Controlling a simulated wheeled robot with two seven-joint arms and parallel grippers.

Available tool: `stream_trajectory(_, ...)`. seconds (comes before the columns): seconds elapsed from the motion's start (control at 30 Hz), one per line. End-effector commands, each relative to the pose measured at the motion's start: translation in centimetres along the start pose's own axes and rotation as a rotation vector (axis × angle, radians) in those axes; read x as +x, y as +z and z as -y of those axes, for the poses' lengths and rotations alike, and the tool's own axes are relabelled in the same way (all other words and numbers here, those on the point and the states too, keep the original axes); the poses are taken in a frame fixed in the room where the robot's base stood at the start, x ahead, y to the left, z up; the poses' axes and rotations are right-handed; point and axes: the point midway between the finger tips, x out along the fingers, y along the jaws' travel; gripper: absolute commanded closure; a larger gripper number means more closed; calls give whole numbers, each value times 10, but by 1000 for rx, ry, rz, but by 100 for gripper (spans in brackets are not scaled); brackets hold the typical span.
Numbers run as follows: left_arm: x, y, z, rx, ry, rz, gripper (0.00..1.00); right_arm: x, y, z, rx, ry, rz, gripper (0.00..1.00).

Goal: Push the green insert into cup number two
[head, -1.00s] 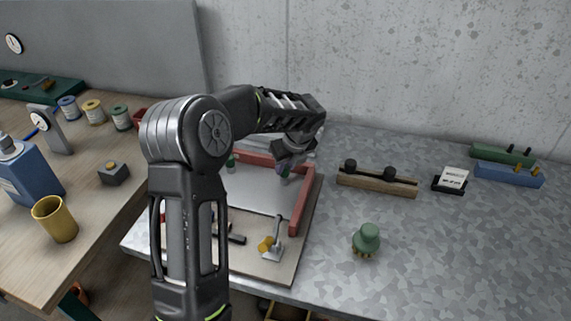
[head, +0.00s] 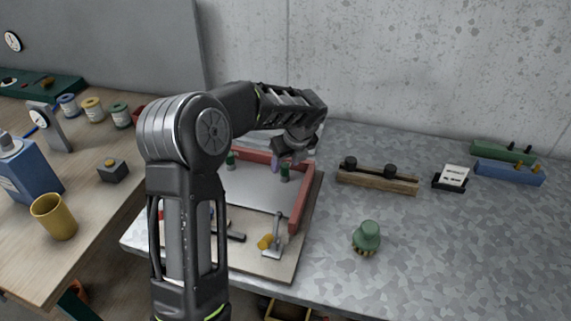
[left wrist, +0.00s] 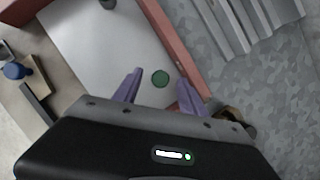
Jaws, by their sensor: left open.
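My left gripper (head: 290,163) hangs over the right part of the red-edged fixture. Its purple fingers are open and spread in the left wrist view (left wrist: 159,76). A small green piece (head: 284,174) stands just below them, on the white plate (head: 262,197). In the left wrist view, a round green top (left wrist: 160,79) shows between the fingertips, with a gap on each side. A second small green piece (head: 230,160) stands farther left, near the back rail. No cup numbers are legible, and I cannot tell whether the green pieces sit in cups. My right gripper is not seen.
A red rail (head: 300,203) borders the plate on the right. A small metal clamp with a yellow knob (head: 265,242) sits in front. A green knobbed object (head: 367,236) and a wooden block (head: 377,178) stand on the grey bench.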

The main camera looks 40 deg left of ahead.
Motion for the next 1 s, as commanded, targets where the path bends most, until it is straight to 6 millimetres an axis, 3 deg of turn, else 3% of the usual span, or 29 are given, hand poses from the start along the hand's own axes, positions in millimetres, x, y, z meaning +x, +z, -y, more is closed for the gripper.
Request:
stream_trajectory(0.4,-62,0,1,0,-3,1,51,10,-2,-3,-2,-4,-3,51)
stream_trajectory(1.0,-67,0,0,1,-1,0,51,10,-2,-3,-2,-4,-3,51)
